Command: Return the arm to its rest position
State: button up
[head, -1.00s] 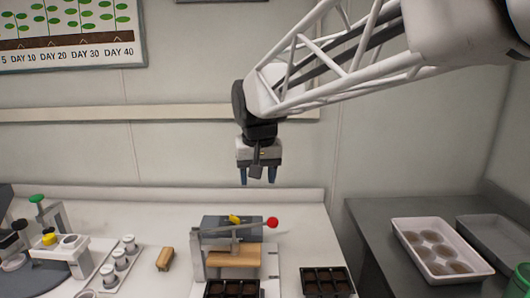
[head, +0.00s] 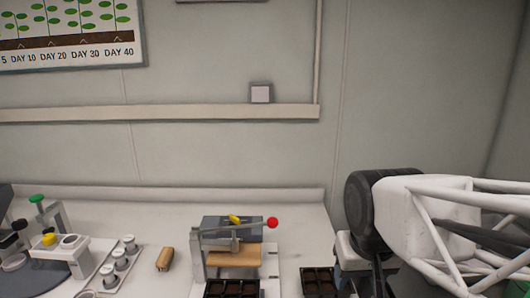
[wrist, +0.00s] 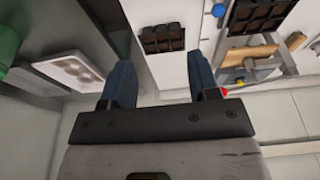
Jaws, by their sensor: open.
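My arm (head: 435,215) reaches in from the right edge of the head view, low and over the right side. Its wrist covers the grey side bench there. Beyond the fingers are a dark bench edge and the white bench top.
A wooden block (head: 165,259) and a rack of small cups (head: 119,262) are at left. A white tray (wrist: 72,66) shows in the wrist view.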

jog(key=s+d+f, duration=0.2)
jog(key=s+f, duration=0.1)
jog(key=s, duration=0.2)
jog(key=shift+f, duration=0.2)
jog(key=shift+o, duration=0.6)
jog(key=shift+d, duration=0.1)
dwell(0.6)
jog(key=shift+w+r, duration=0.1)
